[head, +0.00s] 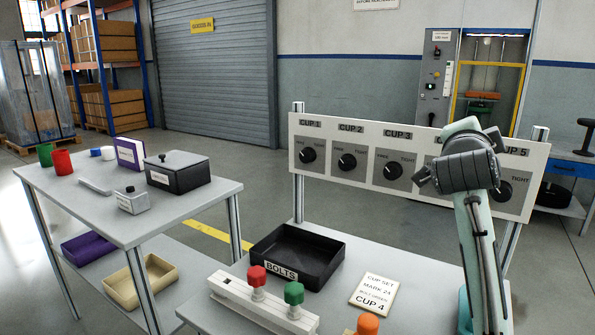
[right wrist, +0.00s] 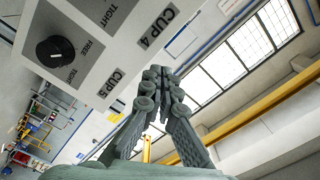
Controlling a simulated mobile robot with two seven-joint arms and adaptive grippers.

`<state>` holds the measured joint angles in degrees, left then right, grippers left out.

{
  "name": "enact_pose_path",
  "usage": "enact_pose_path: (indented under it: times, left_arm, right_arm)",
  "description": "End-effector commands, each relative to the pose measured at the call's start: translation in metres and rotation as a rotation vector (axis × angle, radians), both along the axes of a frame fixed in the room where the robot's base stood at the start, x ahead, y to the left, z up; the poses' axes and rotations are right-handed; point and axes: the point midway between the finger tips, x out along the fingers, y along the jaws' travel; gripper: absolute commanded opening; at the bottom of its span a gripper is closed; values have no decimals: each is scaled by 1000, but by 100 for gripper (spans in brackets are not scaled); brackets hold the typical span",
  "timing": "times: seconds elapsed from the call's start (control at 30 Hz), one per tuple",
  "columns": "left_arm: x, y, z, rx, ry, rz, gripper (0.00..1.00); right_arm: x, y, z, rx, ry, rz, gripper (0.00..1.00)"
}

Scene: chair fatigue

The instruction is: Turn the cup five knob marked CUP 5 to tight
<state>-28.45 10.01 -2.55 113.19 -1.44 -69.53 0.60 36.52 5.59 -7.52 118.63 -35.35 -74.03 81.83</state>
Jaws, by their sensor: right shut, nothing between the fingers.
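The CUP 5 knob (head: 504,191) is a black round knob on a grey plate at the right end of the white panel, partly covered by my right arm in the head view. The right wrist view shows this knob (right wrist: 55,50) with FREE and TIGHT beside it; its pointer is too small to read surely. My right gripper (right wrist: 158,85) is shut and empty, its fingertips together. In the wrist view the fingers are apart from the knob. In the head view my right wrist hides most of the CUP 4 plate and the fingertips. My left gripper is out of view.
The white panel (head: 340,178) also carries CUP 1, CUP 2 and CUP 3 knobs. On the table before it are a black BOLTS tray (head: 263,281), a card reading CUP 4 (head: 375,294), and a white rack (head: 232,290) with red and green knobs. A side table stands left.

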Motion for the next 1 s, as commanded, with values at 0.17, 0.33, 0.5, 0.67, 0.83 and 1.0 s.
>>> enact_pose_path:
  times: [0.17,0.33,0.5,0.67,0.83,1.0]
  left_arm:
    - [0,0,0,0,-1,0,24]
    - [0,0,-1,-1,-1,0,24]
    - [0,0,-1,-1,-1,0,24]
    - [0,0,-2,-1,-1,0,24]
    - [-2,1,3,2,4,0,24]
    - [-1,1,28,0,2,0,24]
  right_arm:
    - [-19,13,0,3,-2,2,0]
    - [-34,22,-1,3,-1,2,0]
    - [-39,24,-2,1,2,1,0]
    - [-39,25,-4,4,6,2,0]
    - [-39,25,1,5,6,3,0]
    - [-39,24,27,3,3,1,0]
